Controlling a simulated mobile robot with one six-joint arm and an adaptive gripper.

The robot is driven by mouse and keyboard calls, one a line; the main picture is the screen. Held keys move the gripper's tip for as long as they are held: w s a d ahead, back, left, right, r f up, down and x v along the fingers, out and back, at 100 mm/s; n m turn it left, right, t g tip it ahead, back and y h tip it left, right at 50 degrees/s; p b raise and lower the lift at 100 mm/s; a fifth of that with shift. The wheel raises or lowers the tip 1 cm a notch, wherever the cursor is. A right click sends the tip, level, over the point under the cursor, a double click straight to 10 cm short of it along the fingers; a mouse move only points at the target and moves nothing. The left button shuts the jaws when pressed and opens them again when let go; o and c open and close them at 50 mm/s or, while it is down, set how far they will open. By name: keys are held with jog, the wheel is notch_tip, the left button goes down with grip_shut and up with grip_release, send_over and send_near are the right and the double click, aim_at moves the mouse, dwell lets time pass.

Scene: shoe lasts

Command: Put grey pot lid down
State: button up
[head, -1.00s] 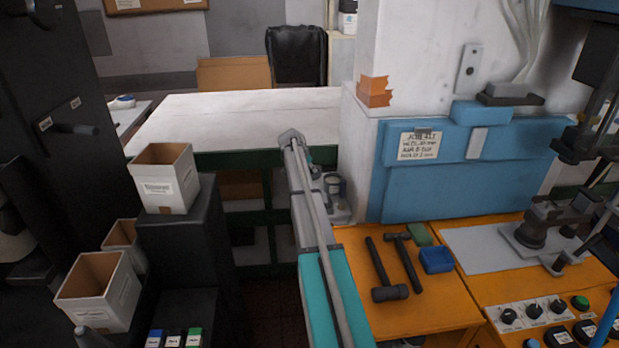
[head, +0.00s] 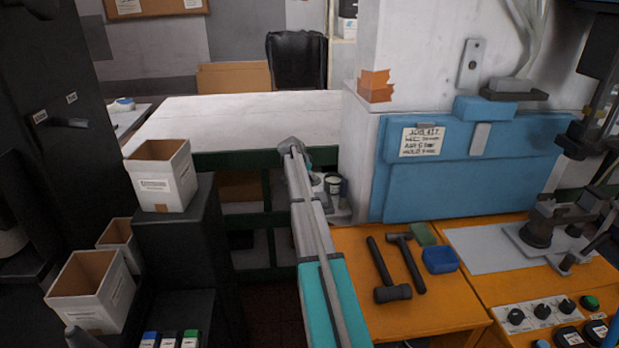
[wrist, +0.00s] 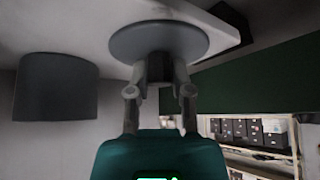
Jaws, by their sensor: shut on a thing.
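The grey pot lid (wrist: 185,42) is a flat round disc in the wrist view, with a darker knob at its centre. My gripper (wrist: 160,72) is shut on this knob, one finger on each side. A pale flat surface (wrist: 80,20) lies just beyond the lid; I cannot tell whether the lid touches it. In the head view my arm reaches forward beside the white-topped table (head: 220,118). My gripper and the lid cannot be made out there, behind the arm's far end.
A dark grey cylinder (wrist: 58,88) is left of the lid in the wrist view. In the head view, a white pillar and blue panel (head: 470,170) stand right of my arm. Hammers (head: 390,275) lie on the orange bench; open white boxes (head: 162,178) stand left.

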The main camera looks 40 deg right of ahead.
jog(key=o, duration=0.8)
jog(key=shift+r, duration=0.1)
jog(key=p+v, duration=0.3)
jog(key=shift+a+r+p, duration=0.15)
jog(key=shift+r+p, duration=0.2)
jog(key=shift+r, duration=0.05)
jog(key=p+v, duration=0.6)
jog(key=v, duration=0.2)
jog(key=shift+a+p, duration=0.1)
jog(key=shift+p, duration=0.3)
